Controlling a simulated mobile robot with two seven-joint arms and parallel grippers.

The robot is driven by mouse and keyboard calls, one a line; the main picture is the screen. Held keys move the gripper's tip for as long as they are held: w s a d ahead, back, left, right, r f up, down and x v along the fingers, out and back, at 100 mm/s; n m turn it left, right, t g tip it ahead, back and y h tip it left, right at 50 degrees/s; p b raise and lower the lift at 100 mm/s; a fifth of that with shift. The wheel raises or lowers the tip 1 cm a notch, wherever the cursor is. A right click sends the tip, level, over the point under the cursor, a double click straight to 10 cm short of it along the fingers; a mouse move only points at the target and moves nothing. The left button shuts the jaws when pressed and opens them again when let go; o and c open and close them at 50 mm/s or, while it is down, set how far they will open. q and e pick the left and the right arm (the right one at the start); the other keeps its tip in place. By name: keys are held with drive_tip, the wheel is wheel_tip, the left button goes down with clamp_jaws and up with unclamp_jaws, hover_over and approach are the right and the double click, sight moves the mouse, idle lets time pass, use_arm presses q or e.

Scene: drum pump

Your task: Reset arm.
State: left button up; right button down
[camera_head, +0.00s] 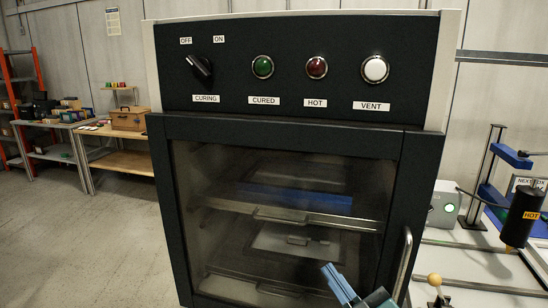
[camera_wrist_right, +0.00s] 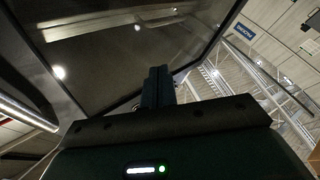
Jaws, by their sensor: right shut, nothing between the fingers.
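My right gripper (camera_head: 347,286) shows at the bottom of the head view, in front of the lower right part of a dark cabinet's glass door. Its blue fingers are together and hold nothing. In the right wrist view, the shut fingers (camera_wrist_right: 158,86) point up towards the glass door (camera_wrist_right: 100,50). I cannot tell whether they touch it. The arm behind the gripper is mostly cut off by the frame's lower edge. My left gripper is in neither view.
The curing cabinet (camera_head: 290,120) has its door closed, with a vertical handle (camera_head: 403,262) right of my gripper. Above are a black knob (camera_head: 200,67) and several round buttons or lamps. A bench (camera_head: 470,262) with a blue-framed device (camera_head: 490,200) stands right. Open floor (camera_head: 110,240) lies left.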

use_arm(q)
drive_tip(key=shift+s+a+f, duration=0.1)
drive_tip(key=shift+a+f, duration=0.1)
use_arm(e)
drive_tip(key=s+d+f+m+g+h, duration=0.1)
drive_tip(key=s+f+m+g+h, duration=0.1)
drive_tip(key=s+f, duration=0.3)
drive_tip(key=s+d+f+m+g+h, duration=0.1)
drive_tip(key=s+f, duration=0.5)
drive_tip(key=f, duration=0.6)
drive_tip(key=s+d+f+m+g+h, duration=0.1)
drive_tip(key=s+f+m+g+h, duration=0.3)
drive_tip(key=f, duration=0.5)
drive_tip(key=shift+s+d+f+m+g, duration=0.35)
drive_tip(key=shift+s+m+g, duration=0.3)
drive_tip(key=shift+s, duration=0.5)
